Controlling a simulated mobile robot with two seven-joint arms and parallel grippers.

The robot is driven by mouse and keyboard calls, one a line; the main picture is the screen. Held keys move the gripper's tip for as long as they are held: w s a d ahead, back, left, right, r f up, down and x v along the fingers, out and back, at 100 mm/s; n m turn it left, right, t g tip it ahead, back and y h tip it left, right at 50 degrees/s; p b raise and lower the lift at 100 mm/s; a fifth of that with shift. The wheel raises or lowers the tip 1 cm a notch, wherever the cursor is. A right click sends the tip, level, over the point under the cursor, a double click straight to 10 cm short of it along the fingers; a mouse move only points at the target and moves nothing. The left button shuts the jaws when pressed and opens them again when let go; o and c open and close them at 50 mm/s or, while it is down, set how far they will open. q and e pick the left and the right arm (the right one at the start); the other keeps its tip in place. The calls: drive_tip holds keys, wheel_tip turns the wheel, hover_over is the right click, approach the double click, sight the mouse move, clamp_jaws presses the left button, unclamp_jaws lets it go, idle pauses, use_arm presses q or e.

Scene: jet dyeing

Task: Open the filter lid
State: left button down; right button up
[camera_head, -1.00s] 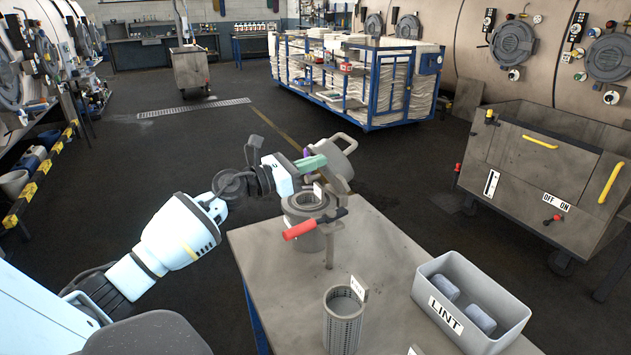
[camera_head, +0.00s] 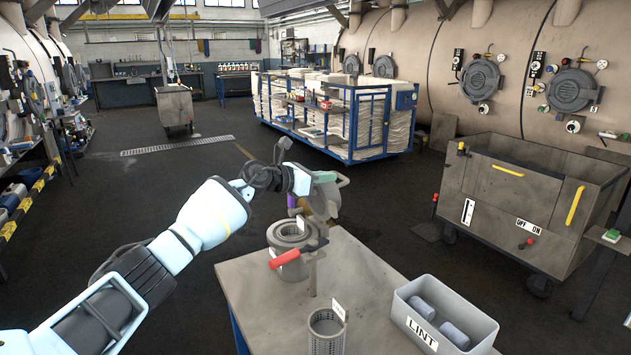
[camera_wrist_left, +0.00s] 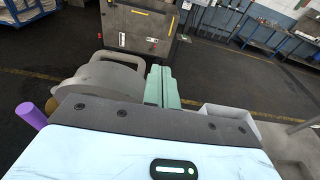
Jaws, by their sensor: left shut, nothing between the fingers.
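The grey filter housing (camera_head: 284,240) stands at the table's far left corner, its round top opening showing. The grey filter lid (camera_head: 328,200) stands raised and steeply tilted at the housing's right side, clear of the opening. It also shows in the left wrist view (camera_wrist_left: 105,80), beside the fingers. My left gripper (camera_head: 325,178) is at the lid's upper part; its green fingers show in the left wrist view (camera_wrist_left: 160,87) shut together with nothing between them. I cannot tell whether they touch the lid. A red handle (camera_head: 297,253) is in front of the housing. My right gripper is out of view.
A perforated basket (camera_head: 327,335) stands at the table's front, beside a grey LINT bin (camera_head: 408,302) holding two grey rolls. A steel cart (camera_head: 525,215) stands right of the table. A blue rack (camera_head: 352,120) is behind. The floor left of the table is open.

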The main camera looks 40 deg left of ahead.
use_arm(q)
drive_tip(key=shift+w+d+r, duration=0.1)
drive_tip(key=shift+w, duration=0.45)
drive_tip(key=shift+w+d+g, duration=0.25)
drive_tip(key=shift+w+g, duration=0.15)
drive_tip(key=shift+w, duration=0.1)
drive_tip(key=shift+w+d+g, duration=0.2)
drive_tip(key=shift+w+g, duration=0.2)
drive_tip(key=shift+w, duration=0.05)
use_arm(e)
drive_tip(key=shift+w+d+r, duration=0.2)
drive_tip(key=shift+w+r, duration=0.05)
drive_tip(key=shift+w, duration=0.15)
use_arm(q)
drive_tip(key=shift+s, duration=0.1)
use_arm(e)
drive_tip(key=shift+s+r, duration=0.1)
use_arm(q)
drive_tip(key=shift+s+a+y, duration=0.15)
drive_tip(key=shift+s+y, duration=0.05)
drive_tip(key=shift+y, duration=0.1)
drive_tip(key=p+v, duration=0.1)
drive_tip(key=v, duration=0.6)
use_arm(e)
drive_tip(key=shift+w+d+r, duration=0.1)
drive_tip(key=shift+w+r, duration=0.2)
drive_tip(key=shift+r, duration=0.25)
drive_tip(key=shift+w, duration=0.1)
